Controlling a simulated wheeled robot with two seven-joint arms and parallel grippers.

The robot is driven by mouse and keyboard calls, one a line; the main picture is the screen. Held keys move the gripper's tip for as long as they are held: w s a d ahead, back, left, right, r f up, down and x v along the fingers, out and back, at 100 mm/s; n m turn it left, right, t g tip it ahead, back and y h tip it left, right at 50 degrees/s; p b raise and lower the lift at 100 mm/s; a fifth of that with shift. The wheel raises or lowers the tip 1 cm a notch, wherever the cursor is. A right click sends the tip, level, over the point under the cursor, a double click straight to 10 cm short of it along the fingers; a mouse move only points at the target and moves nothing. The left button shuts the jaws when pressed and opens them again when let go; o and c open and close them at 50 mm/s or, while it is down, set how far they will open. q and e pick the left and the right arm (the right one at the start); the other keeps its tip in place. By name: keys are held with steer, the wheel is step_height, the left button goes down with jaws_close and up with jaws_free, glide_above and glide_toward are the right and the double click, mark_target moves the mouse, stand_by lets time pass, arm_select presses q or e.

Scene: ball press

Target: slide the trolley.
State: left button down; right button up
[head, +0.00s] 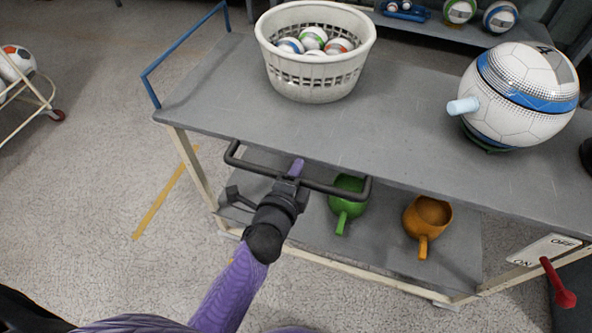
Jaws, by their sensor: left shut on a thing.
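The trolley (210,112) is a grey-topped cart with cream legs and a lower shelf, filling the middle and right of the head view. A black bar handle (332,189) juts from its near edge. My left gripper (291,180), on the purple arm, is shut on this handle near its middle. The arm covers part of the lower shelf. My right gripper is not in view.
On the top stand a white basket (316,86) of small balls and a large ball-shaped machine (522,92). Green (346,203) and orange (428,213) cups sit below. A red lever (557,284) is at right. Floor (80,180) at left is mostly clear.

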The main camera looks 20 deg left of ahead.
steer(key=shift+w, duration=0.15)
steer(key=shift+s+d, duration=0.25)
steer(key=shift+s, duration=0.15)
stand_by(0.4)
arm_select(q)
steer(key=shift+a, duration=0.15)
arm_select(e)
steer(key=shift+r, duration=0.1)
